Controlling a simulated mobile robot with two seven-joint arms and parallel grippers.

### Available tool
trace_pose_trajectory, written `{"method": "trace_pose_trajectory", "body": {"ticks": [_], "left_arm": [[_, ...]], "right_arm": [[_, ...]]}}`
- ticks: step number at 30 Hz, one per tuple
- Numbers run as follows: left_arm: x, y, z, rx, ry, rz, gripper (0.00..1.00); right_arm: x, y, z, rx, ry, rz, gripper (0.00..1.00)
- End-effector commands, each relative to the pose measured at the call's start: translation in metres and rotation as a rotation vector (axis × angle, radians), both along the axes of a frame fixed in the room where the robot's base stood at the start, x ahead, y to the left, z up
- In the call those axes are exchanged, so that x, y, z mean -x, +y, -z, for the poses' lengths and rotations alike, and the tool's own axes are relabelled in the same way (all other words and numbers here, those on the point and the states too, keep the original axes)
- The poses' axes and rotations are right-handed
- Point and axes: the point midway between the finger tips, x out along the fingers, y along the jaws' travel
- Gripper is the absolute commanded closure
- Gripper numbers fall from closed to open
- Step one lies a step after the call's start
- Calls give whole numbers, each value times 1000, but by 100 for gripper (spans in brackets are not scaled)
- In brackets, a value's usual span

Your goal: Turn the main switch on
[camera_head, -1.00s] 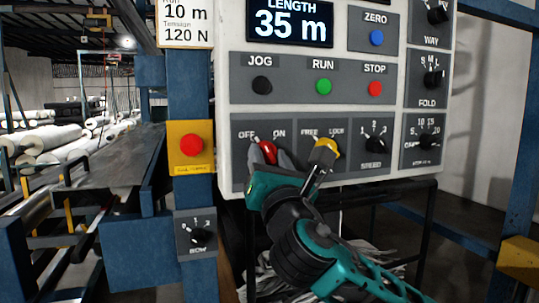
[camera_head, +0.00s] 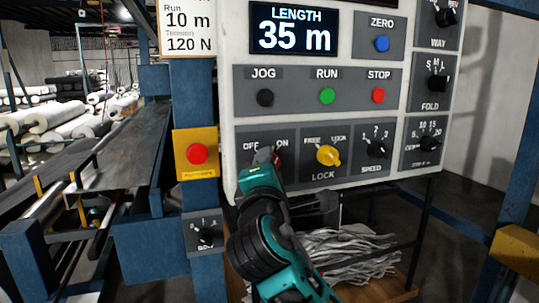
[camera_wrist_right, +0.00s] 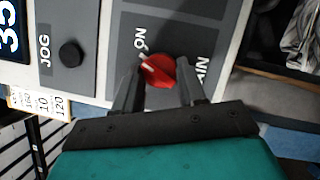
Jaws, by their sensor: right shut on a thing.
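The main switch (camera_head: 264,155) is a red knob at the lower left of the control panel, below OFF and ON labels. In the head view my right gripper covers much of it. In the right wrist view the red knob (camera_wrist_right: 162,70) sits between the two dark fingers, and its white mark points toward the ON label. My right gripper (camera_wrist_right: 160,78) is shut on the knob, one finger on each side. In the head view the teal gripper (camera_head: 266,160) reaches up to the knob from below. My left gripper is not in view.
A yellow LOCK knob (camera_head: 328,156) is just right of the gripper, with a black SPEED knob (camera_head: 376,149) beyond. Black JOG (camera_head: 265,97), green RUN (camera_head: 327,96) and red STOP (camera_head: 378,95) buttons sit above. A red button on a yellow plate (camera_head: 197,154) is at left.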

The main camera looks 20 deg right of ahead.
Motion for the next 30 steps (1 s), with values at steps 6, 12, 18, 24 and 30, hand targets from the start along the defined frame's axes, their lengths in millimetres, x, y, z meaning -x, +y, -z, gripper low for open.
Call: {"method": "trace_pose_trajectory", "body": {"ticks": [6, 12, 18, 24, 30], "left_arm": [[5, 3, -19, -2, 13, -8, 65], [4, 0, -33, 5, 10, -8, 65], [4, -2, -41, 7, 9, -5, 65], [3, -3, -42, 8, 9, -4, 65], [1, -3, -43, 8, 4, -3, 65]], "right_arm": [[0, 1, -5, -173, 9, 0, 90], [0, 1, -5, -285, 12, 0, 90], [0, 1, -4, -350, 13, 0, 90], [0, 1, -3, -375, 14, -1, 90], [0, 1, -3, -377, 13, -1, 90]]}}
